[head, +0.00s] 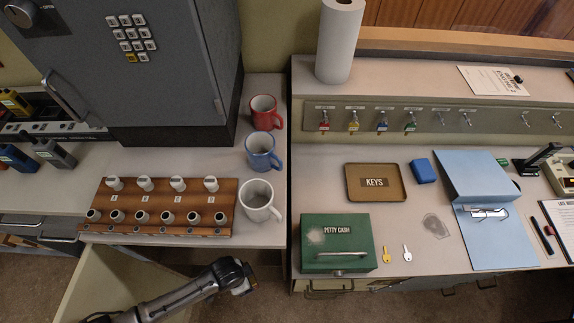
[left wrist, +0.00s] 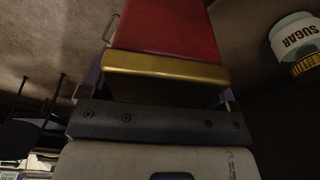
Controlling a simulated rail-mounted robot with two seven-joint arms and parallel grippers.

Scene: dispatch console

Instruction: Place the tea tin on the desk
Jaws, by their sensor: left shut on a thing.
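The tea tin (left wrist: 166,28) is a red box with a gold band, seen close up in the left wrist view; no label shows on it. My left gripper (left wrist: 165,85) is shut on it, with the gold end toward the gripper's dark body. In the head view my left arm (head: 205,284) reaches in from the bottom left, in front of the left counter's edge; the tin cannot be made out there. The desk (head: 317,180) is the pale surface at right. My right gripper is in neither view.
A sugar jar (left wrist: 298,42) stands near the tin in the left wrist view. On the desk are a green petty cash box (head: 338,243), a keys tray (head: 374,182), a blue binder (head: 480,190) and two loose keys.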

